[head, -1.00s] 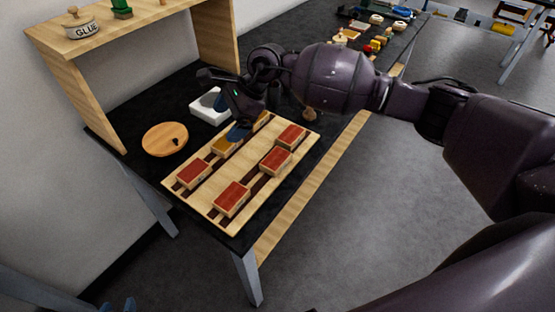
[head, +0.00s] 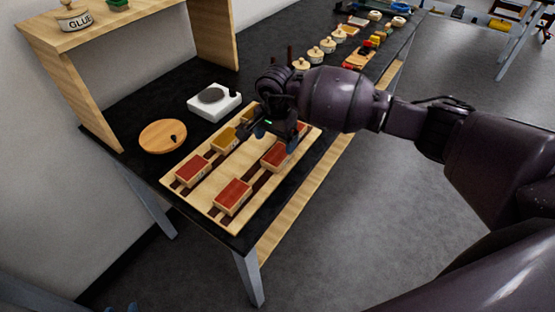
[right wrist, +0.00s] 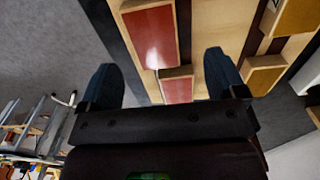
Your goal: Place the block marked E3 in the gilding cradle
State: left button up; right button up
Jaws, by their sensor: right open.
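A light wooden board with dark rails (head: 205,205) lies on the black table; I cannot tell if it is the gilding cradle. It bears red blocks, among them a near one (head: 232,196), a left one (head: 193,170) and a right one (head: 273,157), plus ochre blocks (head: 224,139). Their marks are too small to read, so E3 cannot be singled out. My right gripper (head: 276,137) is open and empty above the right-hand red blocks. In the right wrist view a red block (right wrist: 177,88) shows between its fingers. Blue tips, seemingly my left gripper (head: 122,308), barely show at the bottom edge.
A round wooden piece (head: 163,136) and a white unit with a grey disc (head: 213,100) stand beyond the board. A wooden shelf (head: 130,25) holds a glue pot (head: 75,17). Several lidded pots (head: 313,55) and small items stand farther along the table.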

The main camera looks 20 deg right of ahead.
aim_at(278, 154)
jog(key=shift+s+f, duration=0.1)
jog(key=shift+f, duration=0.35)
notch_tip(278, 154, down, 4)
jog(key=shift+s+d+f+b, duration=0.15)
jog(key=shift+f+b, duration=0.1)
jog(key=shift+b, duration=0.55)
jog(key=shift+r, duration=0.1)
jog(key=shift+c, duration=1)
jog(key=c, duration=0.7)
jog(key=shift+c, duration=1)
